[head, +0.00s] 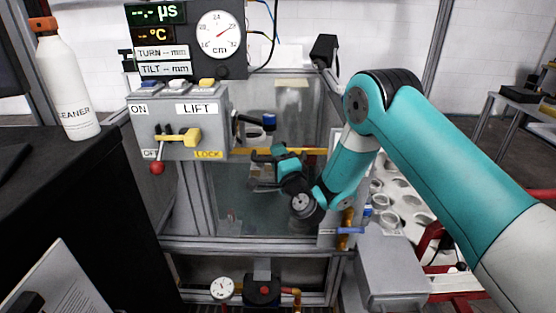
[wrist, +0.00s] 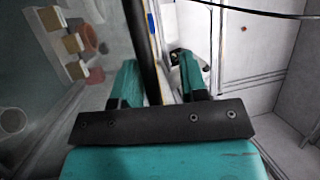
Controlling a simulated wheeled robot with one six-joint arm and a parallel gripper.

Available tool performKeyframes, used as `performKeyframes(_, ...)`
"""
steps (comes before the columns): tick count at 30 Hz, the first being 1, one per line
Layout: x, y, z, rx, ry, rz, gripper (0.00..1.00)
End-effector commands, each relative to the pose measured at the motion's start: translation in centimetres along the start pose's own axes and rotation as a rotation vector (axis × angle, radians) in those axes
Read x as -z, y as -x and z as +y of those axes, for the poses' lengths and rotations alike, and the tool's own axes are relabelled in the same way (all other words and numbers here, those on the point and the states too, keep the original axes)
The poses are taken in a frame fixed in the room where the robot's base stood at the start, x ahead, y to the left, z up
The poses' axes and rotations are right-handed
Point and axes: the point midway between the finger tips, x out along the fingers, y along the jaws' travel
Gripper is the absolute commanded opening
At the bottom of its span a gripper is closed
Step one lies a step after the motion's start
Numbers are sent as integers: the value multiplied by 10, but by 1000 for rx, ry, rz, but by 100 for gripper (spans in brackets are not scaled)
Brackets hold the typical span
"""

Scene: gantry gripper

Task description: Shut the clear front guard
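The clear front guard (head: 240,210) is hazy in the head view, in the grey machine frame below and right of the LIFT box. My arm covers part of it, and I cannot tell how far it stands open. My gripper (head: 262,172) is in front of the machine opening, at the height of a yellow bar (head: 312,151). In the wrist view its two teal fingers (wrist: 158,80) stand apart. A dark upright bar (wrist: 146,55) runs between them, closer to the left finger, with a gap on the right. A hazy clear panel (wrist: 45,110) lies left of this bar.
The LIFT control box (head: 180,120) with a yellow lever and red knob juts out at upper left. A white bottle (head: 68,85) stands on a dark cabinet at left. A grey box (head: 392,265) and a tray of round parts (head: 405,200) are at right.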

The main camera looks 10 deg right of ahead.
Motion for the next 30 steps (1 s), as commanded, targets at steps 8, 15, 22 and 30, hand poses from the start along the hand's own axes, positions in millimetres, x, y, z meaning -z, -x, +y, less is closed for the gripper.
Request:
performKeyframes(8, -1, 2, 3, -5, 0, -2, 39)
performKeyframes(15, -2, 13, 9, -5, 0, -3, 39)
performKeyframes(22, -2, 37, 11, -4, 1, -4, 39)
performKeyframes(30, -1, 84, 10, -4, 1, -3, 39)
